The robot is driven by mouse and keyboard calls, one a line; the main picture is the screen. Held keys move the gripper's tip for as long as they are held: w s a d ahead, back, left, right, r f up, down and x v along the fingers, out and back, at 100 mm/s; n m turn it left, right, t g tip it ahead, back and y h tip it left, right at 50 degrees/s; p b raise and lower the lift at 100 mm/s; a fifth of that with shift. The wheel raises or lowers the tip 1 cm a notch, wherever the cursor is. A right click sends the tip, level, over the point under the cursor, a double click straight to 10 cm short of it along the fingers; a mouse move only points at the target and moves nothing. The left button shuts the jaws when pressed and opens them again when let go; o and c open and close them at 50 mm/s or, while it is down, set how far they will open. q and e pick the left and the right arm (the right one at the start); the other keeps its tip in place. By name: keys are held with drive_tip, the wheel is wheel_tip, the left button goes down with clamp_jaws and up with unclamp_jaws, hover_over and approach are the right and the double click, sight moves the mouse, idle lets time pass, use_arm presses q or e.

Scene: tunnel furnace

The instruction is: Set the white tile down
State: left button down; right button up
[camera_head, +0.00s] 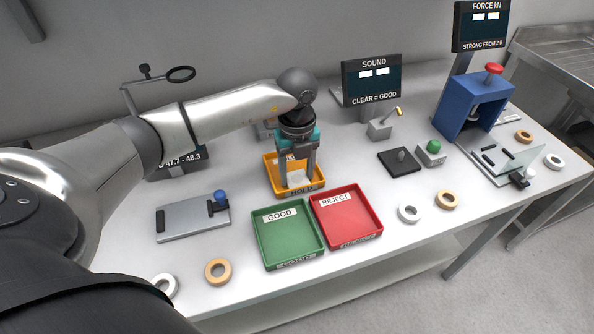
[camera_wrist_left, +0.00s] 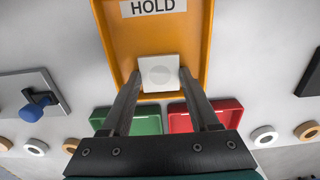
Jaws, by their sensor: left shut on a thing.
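The white tile (camera_wrist_left: 159,72) is between the fingers of my left gripper (camera_wrist_left: 158,80). In the head view my left gripper (camera_head: 297,182) points down into the yellow HOLD tray (camera_head: 313,189), with the tile (camera_head: 297,178) low between its fingertips. In the left wrist view the HOLD tray (camera_wrist_left: 118,70) lies behind the tile, near its front edge. I cannot tell whether the tile touches the tray floor. My right gripper is not in view.
The green GOOD tray (camera_head: 287,240) and red REJECT tray (camera_head: 345,222) stand in front, both empty. A blue press (camera_head: 470,105) and a SOUND display (camera_head: 371,80) stand to the right and behind. Several rings, such as a tan one (camera_head: 218,271), lie along the front edge.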

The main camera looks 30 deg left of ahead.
sight(297, 179)
use_arm(q)
drive_tip(key=shift+c, duration=0.7)
unclamp_jaws()
drive_tip(key=shift+f, duration=0.1)
drive_tip(key=shift+r, duration=0.35)
wheel_tip(297, 179, up, 12)
drive_tip(key=p, duration=0.1)
drive_tip(key=shift+f+p, duration=0.15)
drive_tip(key=shift+p, duration=0.25)
